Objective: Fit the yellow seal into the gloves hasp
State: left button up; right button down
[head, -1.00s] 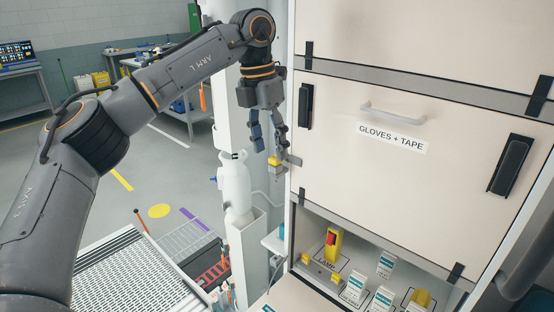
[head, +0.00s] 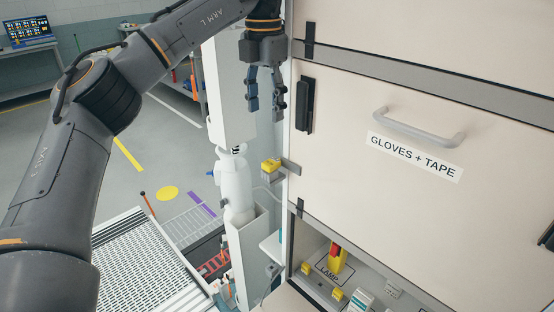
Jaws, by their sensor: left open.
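The yellow seal (head: 269,164) sits at the outer end of the small grey hasp (head: 290,167), which sticks out from the left edge of the gloves compartment. The seal has a yellow top and a grey lower part. I cannot tell from this angle how deeply it sits in the hasp. The compartment door (head: 390,200) is shut and labelled "GLOVES + TAPE". My left gripper (head: 265,112) points down above the seal. It is open and empty, with a clear gap between its fingertips and the seal. My right gripper is not in view.
A white cylinder (head: 236,185) stands close to the left of the seal. A metal ramp (head: 150,265) lies at lower left, with open floor beyond.

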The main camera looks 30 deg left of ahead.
pick_arm(q)
send_over(267, 164)
notch_tip(267, 164, down, 7)
jog(key=shift+s+a+f+b, duration=0.1)
jog(key=shift+s+a+b, duration=0.05)
jog(key=shift+b, duration=0.2)
jog(key=shift+f, duration=0.55)
notch_tip(267, 164, down, 4)
jog(key=p, duration=0.2)
jog(key=shift+f+p, duration=0.1)
jog(key=shift+p, duration=0.2)
jog(key=shift+f, duration=0.35)
jog(key=c, duration=0.9)
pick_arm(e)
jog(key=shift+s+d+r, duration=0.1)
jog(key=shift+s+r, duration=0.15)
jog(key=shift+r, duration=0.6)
pick_arm(q)
jog(key=shift+r, duration=0.15)
